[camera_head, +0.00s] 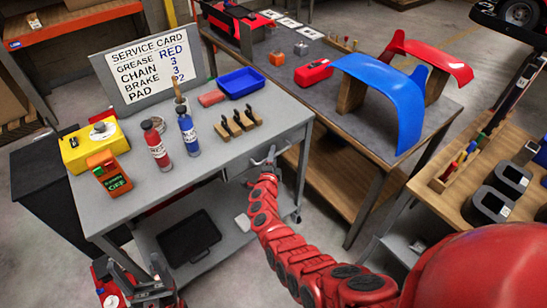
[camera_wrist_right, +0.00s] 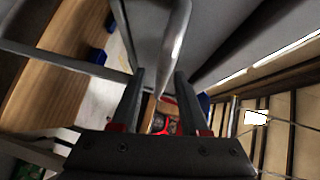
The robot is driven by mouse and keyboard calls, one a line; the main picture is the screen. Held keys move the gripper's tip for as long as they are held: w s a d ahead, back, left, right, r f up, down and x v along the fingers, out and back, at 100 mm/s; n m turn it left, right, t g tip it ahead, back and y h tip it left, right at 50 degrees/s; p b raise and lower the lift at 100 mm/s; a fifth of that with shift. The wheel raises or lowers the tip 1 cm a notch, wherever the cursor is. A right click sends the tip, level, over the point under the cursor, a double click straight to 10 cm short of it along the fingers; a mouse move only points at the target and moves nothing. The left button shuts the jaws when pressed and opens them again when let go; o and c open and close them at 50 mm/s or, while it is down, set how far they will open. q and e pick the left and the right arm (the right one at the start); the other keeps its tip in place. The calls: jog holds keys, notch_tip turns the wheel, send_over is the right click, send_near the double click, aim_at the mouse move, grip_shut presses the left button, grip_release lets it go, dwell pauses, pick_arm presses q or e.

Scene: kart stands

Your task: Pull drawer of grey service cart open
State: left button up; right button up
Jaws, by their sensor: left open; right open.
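The grey service cart (camera_head: 225,147) stands at the left of the head view. Its drawer front (camera_head: 236,170) lies under the right end of the top, partly hidden by my right arm; I cannot tell whether the drawer is fully shut. My right gripper (camera_head: 267,160) is at the drawer handle. In the right wrist view the handle (camera_wrist_right: 178,45) is a grey bar reaching down between the two open fingers of this gripper (camera_wrist_right: 162,105); I see no grip on it. My left gripper (camera_head: 150,285) is open and low at the cart's front left, away from the drawer.
The cart top holds a sign (camera_head: 150,68), a red bottle (camera_head: 156,145), a blue bottle (camera_head: 188,130), a yellow box (camera_head: 93,146) and a blue tray (camera_head: 240,82). A black case (camera_head: 188,238) lies on the lower shelf. A workbench (camera_head: 390,130) stands close on the right.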

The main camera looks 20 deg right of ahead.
dwell(0.3)
grip_shut()
dwell(1.3)
